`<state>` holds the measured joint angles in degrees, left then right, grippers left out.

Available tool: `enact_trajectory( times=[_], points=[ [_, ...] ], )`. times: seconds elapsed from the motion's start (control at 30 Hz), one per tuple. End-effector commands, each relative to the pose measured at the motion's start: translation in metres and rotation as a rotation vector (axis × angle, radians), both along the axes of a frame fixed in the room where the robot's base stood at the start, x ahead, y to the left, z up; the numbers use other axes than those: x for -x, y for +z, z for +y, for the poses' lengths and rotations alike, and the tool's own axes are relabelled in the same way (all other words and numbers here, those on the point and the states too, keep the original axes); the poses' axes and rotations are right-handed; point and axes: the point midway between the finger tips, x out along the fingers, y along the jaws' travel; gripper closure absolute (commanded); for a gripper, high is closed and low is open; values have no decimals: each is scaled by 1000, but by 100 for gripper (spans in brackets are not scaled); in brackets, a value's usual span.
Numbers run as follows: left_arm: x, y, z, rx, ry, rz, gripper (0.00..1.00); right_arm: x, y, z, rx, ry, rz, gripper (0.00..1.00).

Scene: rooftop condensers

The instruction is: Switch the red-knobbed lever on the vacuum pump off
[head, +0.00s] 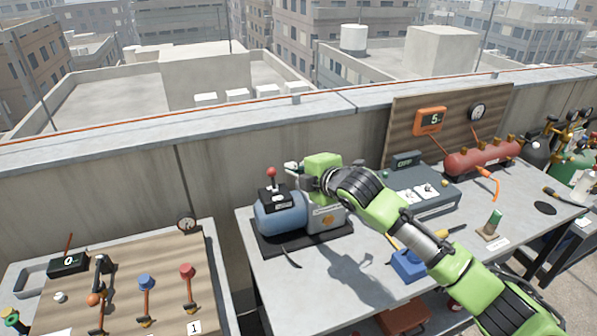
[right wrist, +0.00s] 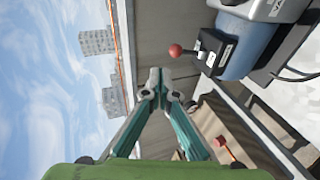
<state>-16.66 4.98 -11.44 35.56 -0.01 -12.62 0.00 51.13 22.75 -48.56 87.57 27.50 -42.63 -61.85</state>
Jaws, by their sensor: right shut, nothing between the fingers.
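The vacuum pump (head: 283,216) is a blue cylinder with a grey end on a dark base on the workbench. A black switch box (head: 275,195) sits on top of it. Its red-knobbed lever (head: 272,172) stands about upright in the head view. My right gripper (head: 291,167) is shut and empty, just right of the red knob at about its height. In the right wrist view the closed fingertips (right wrist: 159,82) are apart from the red knob (right wrist: 176,50), with a small gap. My left gripper is not in view.
A panel (head: 170,270) with several levers and a display stands at the left. Right of the pump are a dark box (head: 425,187), a red tank (head: 482,157) and a blue block (head: 407,264). A concrete parapet (head: 130,185) runs behind. My right arm crosses over the bench.

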Motion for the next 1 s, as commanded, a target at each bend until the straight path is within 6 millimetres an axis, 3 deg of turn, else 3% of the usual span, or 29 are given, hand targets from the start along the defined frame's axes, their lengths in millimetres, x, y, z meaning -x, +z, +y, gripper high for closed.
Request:
enact_trajectory(
  times=[0.23,0.67,0.77,0.83,1.0],
  points=[
    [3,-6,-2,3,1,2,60,16,12,-9,0,0,0,100],
    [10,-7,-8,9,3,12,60,20,11,-9,-5,-2,8,100],
    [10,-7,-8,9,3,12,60,33,-7,-5,-39,-13,54,100],
    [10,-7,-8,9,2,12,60,51,-29,0,-87,-33,117,100],
    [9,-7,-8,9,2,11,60,115,-96,1,-261,-159,338,100]
  ],
)
